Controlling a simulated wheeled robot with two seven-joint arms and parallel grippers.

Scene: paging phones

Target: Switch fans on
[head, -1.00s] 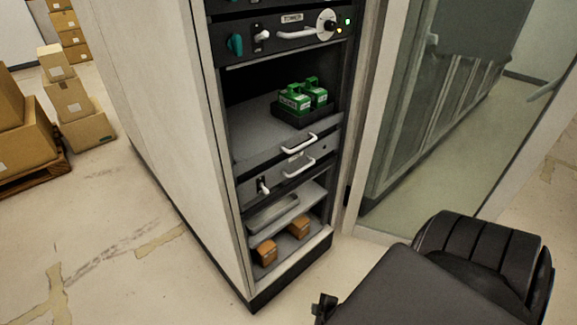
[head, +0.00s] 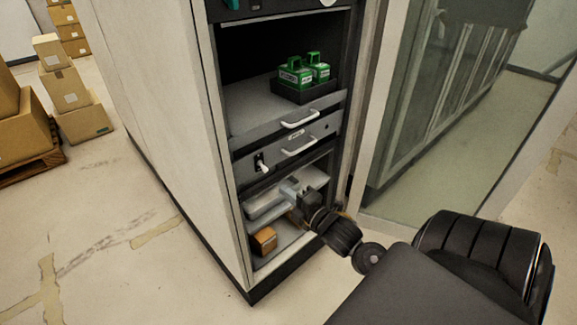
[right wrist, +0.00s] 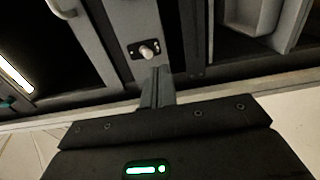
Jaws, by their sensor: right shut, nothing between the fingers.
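A dark grey rack panel (head: 314,133) carries a small toggle switch (head: 262,166) with a white tip at its left end and a white handle. In the right wrist view the switch (right wrist: 148,50) is a pale knob on a black plate, just beyond the fingertips. My right gripper (head: 289,188) is shut and empty, in front of the lower rack, below and to the right of the switch. In the wrist view its closed fingers (right wrist: 155,75) point towards the switch, with a small apparent gap. My left gripper is out of view.
Above the panel, a shelf (head: 250,110) holds green units in a black tray (head: 300,94). Below, a grey tray (head: 265,204) and an orange-brown box (head: 264,240) sit on lower shelves. A glass door (head: 450,130) stands at right. Cardboard boxes (head: 75,95) stand at left.

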